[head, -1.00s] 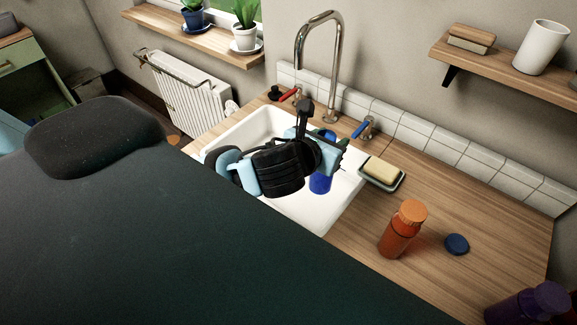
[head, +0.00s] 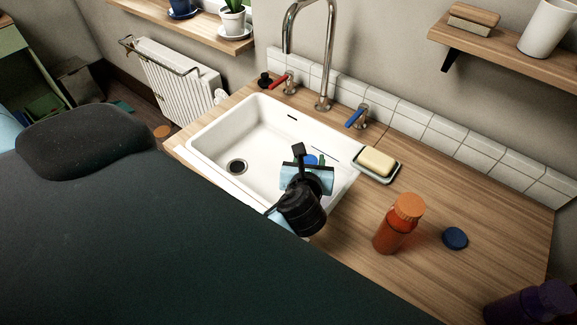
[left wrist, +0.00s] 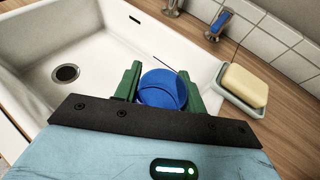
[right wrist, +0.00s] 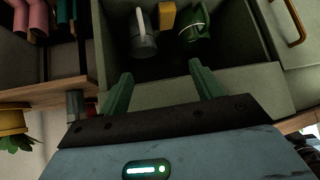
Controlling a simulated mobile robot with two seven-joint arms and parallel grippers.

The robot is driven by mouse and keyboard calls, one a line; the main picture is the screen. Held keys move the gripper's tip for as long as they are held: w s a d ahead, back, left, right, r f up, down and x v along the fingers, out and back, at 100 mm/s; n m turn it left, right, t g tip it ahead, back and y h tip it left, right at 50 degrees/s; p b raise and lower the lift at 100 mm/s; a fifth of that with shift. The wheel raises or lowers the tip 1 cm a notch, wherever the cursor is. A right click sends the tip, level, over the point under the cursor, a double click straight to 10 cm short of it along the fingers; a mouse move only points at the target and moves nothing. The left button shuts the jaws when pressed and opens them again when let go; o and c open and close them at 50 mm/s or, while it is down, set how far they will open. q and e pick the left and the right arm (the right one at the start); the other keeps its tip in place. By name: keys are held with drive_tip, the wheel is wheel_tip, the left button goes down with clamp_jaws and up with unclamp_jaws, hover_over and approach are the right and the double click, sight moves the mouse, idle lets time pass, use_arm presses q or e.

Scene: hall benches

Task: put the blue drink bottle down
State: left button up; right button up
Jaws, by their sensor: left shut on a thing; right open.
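My left gripper (head: 311,162) is over the right end of the white sink (head: 215,158), near its rim. In the left wrist view, its green fingers are shut on the blue drink bottle (left wrist: 162,88), whose round top shows between them. In the head view only a small blue part of the bottle (head: 310,160) shows; the gripper hides the rest. I cannot tell whether its base touches anything. My right gripper (right wrist: 161,82) is open and empty, in front of an open drawer (right wrist: 235,85).
An orange bottle (head: 399,224), a blue disc (head: 455,238) and a soap dish (head: 377,165) with yellow soap stand on the wooden counter (head: 440,195). A purple bottle (head: 530,303) is at bottom right. The tap (head: 325,60) rises behind the sink. The drawer holds a grey mug (right wrist: 143,35).

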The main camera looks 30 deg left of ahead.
use_arm(q)
drive_tip(key=w+a, duration=0.3)
drive_tip(key=a, duration=0.1)
drive_tip(key=w+a, duration=0.3)
drive_tip(key=a, duration=0.1)
drive_tip(key=w+a+f, duration=0.1)
drive_tip(key=w+a, duration=0.2)
drive_tip(key=a, duration=0.1)
drive_tip(key=shift+w+f, duration=0.1)
drive_tip(key=shift+w, duration=0.05)
clamp_jaws()
drive_tip(key=f, duration=0.2)
drive_tip(key=f+b, duration=0.1)
drive_tip(key=shift+w+a+f, duration=0.25)
drive_tip(key=shift+a+f, duration=0.05)
drive_tip(key=shift+a, duration=0.05)
use_arm(e)
drive_tip(key=shift+s+f, duration=0.65)
drive_tip(key=shift+f, duration=0.2)
use_arm(q)
drive_tip(key=shift+f, duration=0.15)
drive_tip(key=o, duration=1.4)
unclamp_jaws()
drive_tip(key=shift+c, duration=0.2)
use_arm(e)
drive_tip(key=shift+d, duration=0.1)
drive_tip(key=shift+w, duration=0.1)
